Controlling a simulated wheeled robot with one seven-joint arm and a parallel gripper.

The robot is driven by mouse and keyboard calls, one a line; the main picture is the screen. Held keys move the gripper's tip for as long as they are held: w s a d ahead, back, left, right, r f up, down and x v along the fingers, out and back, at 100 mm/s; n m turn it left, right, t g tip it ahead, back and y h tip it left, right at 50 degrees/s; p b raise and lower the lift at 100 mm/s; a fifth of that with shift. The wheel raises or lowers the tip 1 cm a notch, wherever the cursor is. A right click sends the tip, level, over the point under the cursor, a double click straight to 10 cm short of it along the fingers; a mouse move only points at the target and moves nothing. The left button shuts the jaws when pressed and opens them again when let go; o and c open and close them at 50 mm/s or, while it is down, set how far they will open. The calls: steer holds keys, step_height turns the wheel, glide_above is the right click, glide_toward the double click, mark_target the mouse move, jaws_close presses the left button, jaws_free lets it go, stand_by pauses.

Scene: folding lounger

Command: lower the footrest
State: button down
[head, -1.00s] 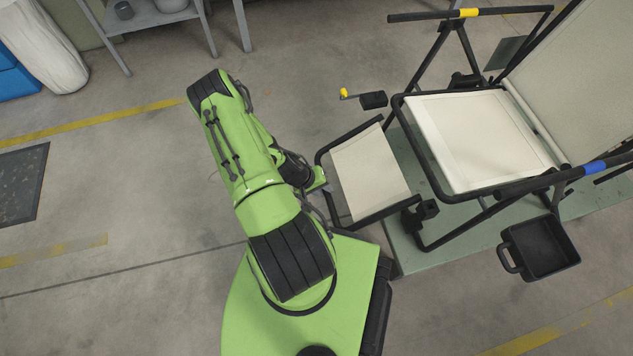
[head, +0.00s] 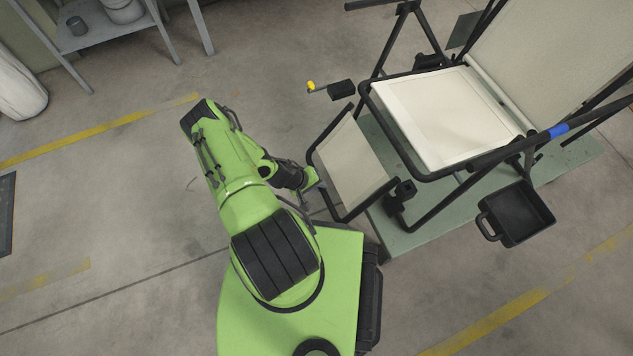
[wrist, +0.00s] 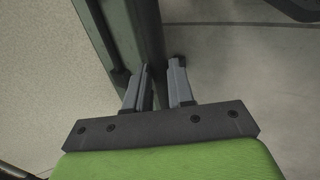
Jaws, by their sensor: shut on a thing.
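The lounger has a cream seat (head: 440,118) in a dark tubular frame, with a raised backrest (head: 540,60) behind it. The footrest (head: 353,165) is a cream panel in a dark tube frame at the seat's front left, sloping down and away from the seat. My gripper (head: 314,188) is at the footrest's outer end, partly hidden by my arm. In the wrist view, the grey fingers of my gripper (wrist: 160,88) are closed around a dark bar (wrist: 140,35) of the footrest frame. The cream cloth lies left of the bar.
A crank with a yellow knob (head: 311,86) sticks out left of the seat frame. A black tray (head: 520,215) hangs at the lounger's right. The lounger stands on a green platform (head: 420,225). A grey shelf (head: 100,35) is at top left.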

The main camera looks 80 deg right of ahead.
steer(key=c, duration=1)
jaws_free()
steer(key=shift+w+a+f+t, duration=0.15)
steer(key=shift+w+a+f, duration=0.1)
steer(key=shift+w, duration=0.2)
steer(key=shift+w+a+f+t, duration=0.15)
steer(key=shift+w+f, duration=0.1)
steer(key=shift+w, duration=0.15)
steer(key=shift+o, duration=0.2)
steer(key=shift+r, duration=0.15)
steer(key=p+v, duration=0.5)
steer(key=v, duration=1)
steer(key=shift+r+p, duration=0.2)
steer(key=shift+p, duration=0.15)
steer(key=shift+w+d, duration=0.1)
